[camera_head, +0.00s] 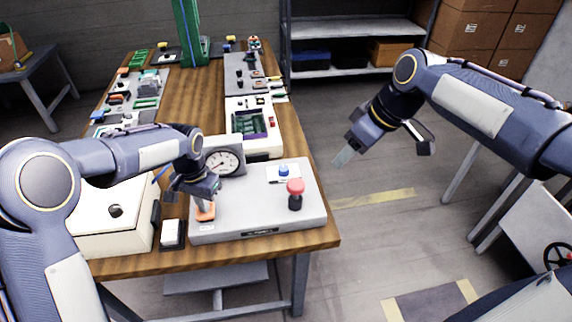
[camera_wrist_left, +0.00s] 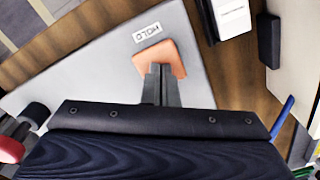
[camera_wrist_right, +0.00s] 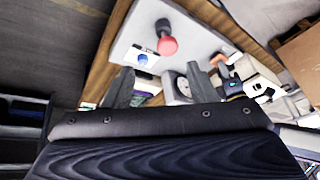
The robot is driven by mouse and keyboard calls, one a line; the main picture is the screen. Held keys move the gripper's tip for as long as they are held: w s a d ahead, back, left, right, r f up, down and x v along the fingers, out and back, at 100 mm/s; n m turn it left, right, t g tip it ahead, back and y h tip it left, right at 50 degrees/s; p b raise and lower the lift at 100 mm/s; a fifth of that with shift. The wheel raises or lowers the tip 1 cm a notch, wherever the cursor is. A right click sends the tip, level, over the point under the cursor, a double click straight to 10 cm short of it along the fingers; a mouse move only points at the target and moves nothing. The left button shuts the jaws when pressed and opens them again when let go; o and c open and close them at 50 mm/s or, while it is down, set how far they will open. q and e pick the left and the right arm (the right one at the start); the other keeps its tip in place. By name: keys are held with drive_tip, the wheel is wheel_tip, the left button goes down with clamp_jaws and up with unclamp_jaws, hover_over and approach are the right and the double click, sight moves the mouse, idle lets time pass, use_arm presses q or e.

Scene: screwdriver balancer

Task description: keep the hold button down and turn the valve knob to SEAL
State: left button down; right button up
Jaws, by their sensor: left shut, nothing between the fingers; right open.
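The grey panel box (camera_head: 262,222) sits at the table's front edge. Its orange hold button (camera_head: 205,213) is at the front left, with a HOLD label (camera_wrist_left: 147,31) beside it in the left wrist view. My left gripper (camera_wrist_left: 160,72) is shut and empty, its tips at the orange button; how far the button is down cannot be told. A blue knob (camera_head: 284,170), seemingly the valve knob, stands on a white plate at the panel's back right; its marks are unreadable. It also shows in the right wrist view (camera_wrist_right: 143,60). My right gripper (camera_head: 345,154) is open and empty, right of the panel, beyond the table edge.
A red mushroom-shaped button (camera_head: 295,186) stands close in front of the blue knob. A round gauge (camera_head: 223,162) is at the panel's back left. A white switch block (camera_head: 171,234) and a cream box (camera_head: 115,215) lie left. Floor space is free right of the table.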

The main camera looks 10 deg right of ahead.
drive_tip(key=w+a+f+n+g, duration=0.1)
drive_tip(key=w+f+n, duration=0.1)
drive_tip(key=w, duration=0.3)
drive_tip(key=w+a+f+n, duration=0.1)
drive_tip(key=w+n, duration=0.1)
drive_tip(key=w, duration=0.4)
drive_tip(key=n+g, duration=0.2)
drive_tip(key=n, duration=0.2)
approach(284, 167)
drive_tip(key=shift+y, duration=0.4)
drive_tip(key=x, duration=0.8)
drive_tip(key=shift+s+d+f, duration=0.1)
drive_tip(key=shift+d+f, duration=0.1)
drive_tip(key=shift+f, duration=0.25)
drive_tip(key=c, duration=1)
